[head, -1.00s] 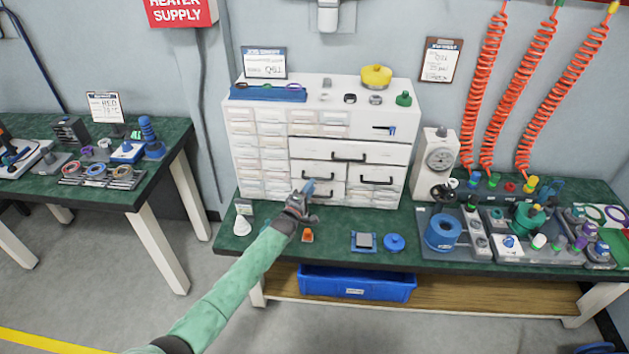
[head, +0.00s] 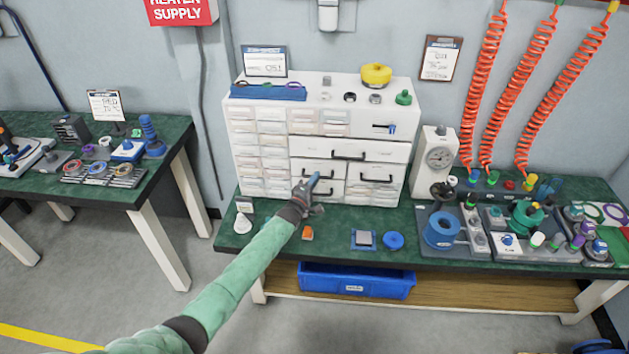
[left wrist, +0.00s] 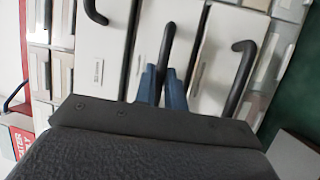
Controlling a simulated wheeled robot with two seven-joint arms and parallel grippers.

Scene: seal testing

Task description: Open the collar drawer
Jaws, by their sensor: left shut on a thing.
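The white drawer cabinet (head: 264,110) stands on the green bench, its drawers looking shut. A wide drawer with a long black handle (head: 348,156) is above two side-by-side columns of drawers. My left gripper (head: 313,182) is at the cabinet front, at the left drawer under the wide one. In the left wrist view its blue fingers (left wrist: 163,86) are shut on a black drawer handle (left wrist: 167,45), with other black handles on either side. The drawer labels are too small to read, so I cannot tell which says collar. My right gripper is not in view.
An orange piece (head: 307,233), a white cone (head: 243,228) and a blue square fixture (head: 364,239) sit on the bench before the cabinet. A dial gauge (head: 437,160) stands to its right. A blue bin (head: 356,283) is on the shelf below.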

